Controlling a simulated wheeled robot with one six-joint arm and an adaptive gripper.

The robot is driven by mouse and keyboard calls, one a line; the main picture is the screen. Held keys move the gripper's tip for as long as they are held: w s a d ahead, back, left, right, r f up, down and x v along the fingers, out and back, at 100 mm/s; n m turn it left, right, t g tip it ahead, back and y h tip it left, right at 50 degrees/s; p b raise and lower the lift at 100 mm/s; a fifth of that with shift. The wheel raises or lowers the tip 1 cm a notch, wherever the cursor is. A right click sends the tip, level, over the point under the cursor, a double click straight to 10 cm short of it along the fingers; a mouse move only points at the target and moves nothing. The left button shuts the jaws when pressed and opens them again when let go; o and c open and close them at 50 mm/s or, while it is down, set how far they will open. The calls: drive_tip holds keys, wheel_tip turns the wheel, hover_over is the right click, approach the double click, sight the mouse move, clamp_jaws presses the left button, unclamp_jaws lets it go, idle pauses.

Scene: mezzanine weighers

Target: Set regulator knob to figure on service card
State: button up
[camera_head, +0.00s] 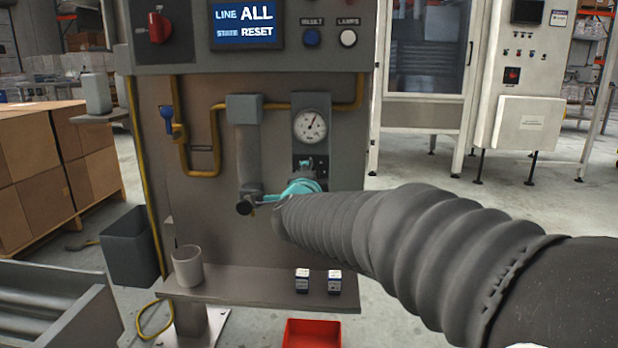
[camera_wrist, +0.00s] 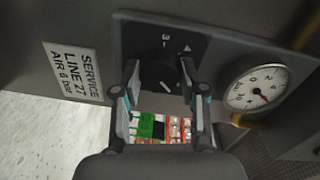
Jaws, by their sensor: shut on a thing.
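My gripper (camera_wrist: 160,82) is shut on the dark round regulator knob (camera_wrist: 159,70), with one finger on each side of it. In the head view my teal gripper (camera_head: 299,189) is at the panel just below the gauge and hides the knob. A light pointer mark shows on the knob; the dark plate (camera_wrist: 198,52) has a 3 and another figure partly legible. The service card (camera_wrist: 75,72) reads SERVICE, LINE 27, AIR 6 bar. The white pressure gauge (camera_wrist: 256,86) also shows in the head view (camera_head: 310,126); its exact reading is too small to tell.
A shelf (camera_head: 255,288) below holds a cup (camera_head: 187,266) and two small boxes (camera_head: 318,281). A red bin (camera_head: 312,334) is on the floor. Yellow pipe (camera_head: 215,125) and a valve with a blue handle (camera_head: 167,115) are left of the gauge.

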drive_tip(key=o, duration=1.1)
drive_tip(key=shift+o, duration=0.2)
drive_tip(key=s, duration=1.2)
drive_tip(key=shift+a+r, duration=0.3)
